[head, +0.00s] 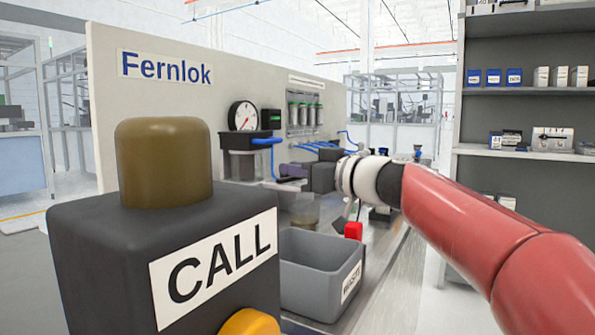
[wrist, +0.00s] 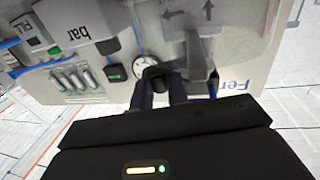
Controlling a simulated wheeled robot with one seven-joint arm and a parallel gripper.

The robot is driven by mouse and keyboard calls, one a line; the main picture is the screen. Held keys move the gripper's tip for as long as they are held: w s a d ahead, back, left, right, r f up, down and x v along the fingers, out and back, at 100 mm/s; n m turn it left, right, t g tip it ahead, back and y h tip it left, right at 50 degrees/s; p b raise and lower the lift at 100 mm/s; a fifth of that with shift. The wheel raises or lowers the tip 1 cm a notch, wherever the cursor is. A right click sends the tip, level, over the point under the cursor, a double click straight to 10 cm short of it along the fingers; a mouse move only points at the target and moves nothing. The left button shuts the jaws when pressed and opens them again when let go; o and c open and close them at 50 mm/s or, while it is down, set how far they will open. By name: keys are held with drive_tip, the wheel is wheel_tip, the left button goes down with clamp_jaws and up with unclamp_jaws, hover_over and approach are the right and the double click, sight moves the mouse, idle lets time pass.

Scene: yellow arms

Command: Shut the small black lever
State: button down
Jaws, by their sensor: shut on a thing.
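My gripper (head: 290,170) reaches left over the bench in front of the Fernlok panel, in the head view. In the wrist view my gripper (wrist: 160,84) has its two dark fingers close around a small dark piece (wrist: 154,72), which looks like the small black lever. Most of it is hidden between the fingers, so its angle cannot be told. A pale grey block with arrow marks (wrist: 208,22) lies just beyond the fingers. In the head view the lever cannot be made out behind my gripper.
A black CALL box (head: 160,255) with a brown dome stands close at the left front. A grey waste bin (head: 318,265) sits beside it, below my arm. The Fernlok panel (head: 150,110) carries a round gauge (head: 242,115) and blue hoses. Shelves (head: 520,110) stand at right.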

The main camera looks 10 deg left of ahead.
drive_tip(key=g, duration=0.1)
drive_tip(key=n, duration=0.1)
drive_tip(key=g+y, duration=0.1)
drive_tip(key=shift+w+a+n+g+b, duration=0.25)
drive_tip(key=shift+w+n+g+b, duration=0.05)
drive_tip(key=shift+n+b, duration=0.1)
drive_tip(key=shift+a+n+g+y+p, duration=0.25)
drive_tip(key=shift+n+g, duration=0.3)
drive_tip(key=shift+g, duration=0.3)
drive_tip(key=shift+a+n+g+y+p, duration=0.1)
drive_tip(key=shift+n+g+y, duration=0.15)
drive_tip(key=shift+n+g, duration=0.45)
drive_tip(key=c, duration=1.4)
unclamp_jaws()
drive_tip(key=shift+c, duration=0.2)
drive_tip(key=shift+d, duration=0.15)
drive_tip(key=s+d+b, duration=0.1)
drive_tip(key=d, duration=0.6)
drive_tip(key=shift+d+b, duration=0.2)
drive_tip(key=shift+b, duration=0.1)
drive_tip(key=shift+s+r, duration=0.1)
